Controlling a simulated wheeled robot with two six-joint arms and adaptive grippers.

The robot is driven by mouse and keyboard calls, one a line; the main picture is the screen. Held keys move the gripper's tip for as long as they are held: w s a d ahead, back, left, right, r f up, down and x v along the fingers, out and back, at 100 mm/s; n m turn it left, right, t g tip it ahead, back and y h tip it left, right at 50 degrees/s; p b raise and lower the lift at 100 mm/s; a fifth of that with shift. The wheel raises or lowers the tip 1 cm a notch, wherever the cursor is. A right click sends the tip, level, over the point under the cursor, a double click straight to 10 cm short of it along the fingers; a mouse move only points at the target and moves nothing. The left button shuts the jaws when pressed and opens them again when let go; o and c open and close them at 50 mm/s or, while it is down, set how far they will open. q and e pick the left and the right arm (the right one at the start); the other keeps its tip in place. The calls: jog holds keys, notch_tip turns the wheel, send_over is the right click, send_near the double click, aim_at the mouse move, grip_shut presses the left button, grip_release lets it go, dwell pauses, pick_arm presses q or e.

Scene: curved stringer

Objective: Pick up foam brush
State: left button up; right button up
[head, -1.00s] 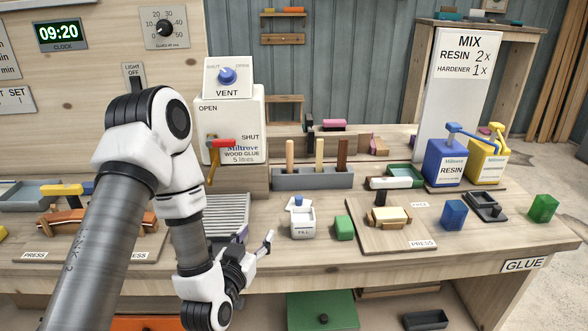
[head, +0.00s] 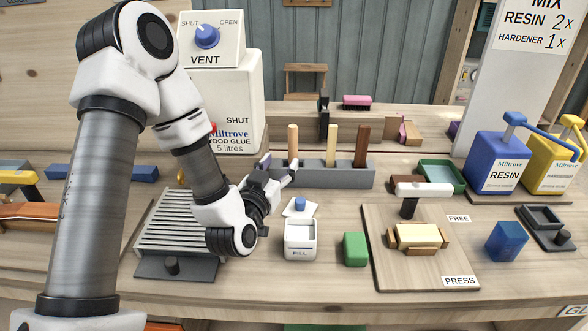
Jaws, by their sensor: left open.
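A grey rack (head: 335,180) on the bench holds several upright handles: an orange-tan one (head: 293,145), a pale wood one (head: 332,145) and a dark brown one (head: 362,147). Their lower ends are hidden in the rack, so I cannot tell which is a foam brush. My left gripper (head: 279,168) is open and empty, at the left end of the rack, in front of and below the tan handle. Whether it touches the rack is unclear. My right gripper is not in view.
A white FILL pot (head: 300,238) and a green block (head: 355,249) stand in front of the rack. A PRESS board (head: 390,273) with a clamp is to the right. A slatted grey tray (head: 172,232) lies under my left arm. The glue tank (head: 235,98) stands behind.

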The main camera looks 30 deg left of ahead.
aim_at(291, 144)
pick_arm(q)
jog(key=x, duration=0.1)
jog(key=p+x, duration=0.1)
jog(key=x, duration=0.3)
jog(key=shift+w+a+f, duration=0.1)
jog(key=shift+w+f, duration=0.15)
jog(key=shift+f, duration=0.05)
jog(key=w, duration=0.1)
jog(key=w+a+r+p, duration=0.1)
jog(key=shift+w+a, duration=0.15)
jog(key=shift+w, duration=0.25)
jog(key=shift+w+a+f, duration=0.1)
jog(key=shift+w+f, duration=0.05)
jog(key=shift+w, duration=0.45)
jog(key=shift+w+a+f, duration=0.15)
jog(key=shift+w+f, duration=0.05)
jog(key=shift+w, duration=0.4)
jog(key=shift+s+r, duration=0.1)
jog(key=shift+s, duration=0.05)
jog(key=c, duration=1)
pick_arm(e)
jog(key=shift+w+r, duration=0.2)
